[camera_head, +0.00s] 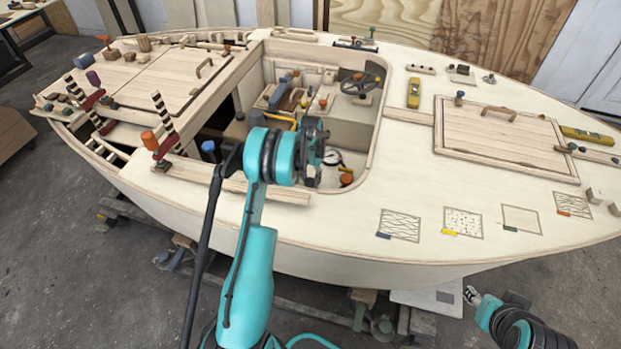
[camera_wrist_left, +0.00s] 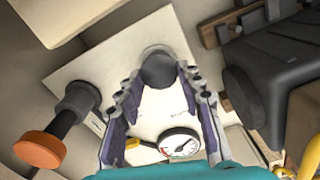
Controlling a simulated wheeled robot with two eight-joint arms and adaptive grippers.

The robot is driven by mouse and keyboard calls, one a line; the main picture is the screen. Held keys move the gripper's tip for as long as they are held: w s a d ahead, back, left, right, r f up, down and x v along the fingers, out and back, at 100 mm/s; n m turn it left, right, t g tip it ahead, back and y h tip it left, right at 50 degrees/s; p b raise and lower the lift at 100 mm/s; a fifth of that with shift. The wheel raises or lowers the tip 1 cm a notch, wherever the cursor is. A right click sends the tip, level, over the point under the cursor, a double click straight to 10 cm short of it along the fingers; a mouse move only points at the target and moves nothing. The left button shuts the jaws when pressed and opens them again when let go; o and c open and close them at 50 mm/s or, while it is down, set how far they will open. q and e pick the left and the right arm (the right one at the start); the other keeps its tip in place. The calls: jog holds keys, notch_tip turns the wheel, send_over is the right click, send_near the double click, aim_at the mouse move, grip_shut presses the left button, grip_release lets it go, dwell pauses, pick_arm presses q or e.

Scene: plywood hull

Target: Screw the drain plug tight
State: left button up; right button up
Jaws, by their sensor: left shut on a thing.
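A dark round knob, which I take as the drain plug (camera_wrist_left: 158,68), sits on a pale plate (camera_wrist_left: 90,65) in the left wrist view. The fingers of my left gripper (camera_wrist_left: 158,78) stand on both sides of it, shut on it at the tips. In the head view my left gripper (camera_head: 313,150) reaches into the boat's cockpit, and my own arm hides the plug there. I cannot tell from the picture how deep the plug sits. My right gripper (camera_head: 472,296) shows small at the lower right, outside the hull, with its jaw state unclear.
An orange-ended black handle (camera_wrist_left: 40,148) stands left of the gripper, and a round gauge (camera_wrist_left: 180,143) lies below. A large black body (camera_wrist_left: 270,85) is close on the right. The cockpit also holds a steering wheel (camera_head: 358,84). A hatch (camera_head: 500,138) is on the deck at right.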

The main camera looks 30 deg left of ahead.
aim_at(311, 181)
pick_arm(q)
jog(key=o, duration=1.2)
jog(key=shift+c, duration=0.2)
notch_tip(311, 181, up, 12)
jog(key=s+d+r+t, duration=0.2)
jog(key=s+d+r, duration=0.4)
jog(key=r, duration=0.2)
jog(key=s+d+r+t, duration=0.1)
jog(key=s+d+r, duration=0.4)
jog(key=d+r, duration=0.25)
jog(key=s+d+t, duration=0.2)
jog(key=s+d, duration=0.2)
jog(key=s, duration=0.5)
jog(key=s+d+f+t, duration=0.1)
jog(key=s+d, duration=0.3)
jog(key=s, duration=0.5)
jog(key=shift+t, duration=0.6)
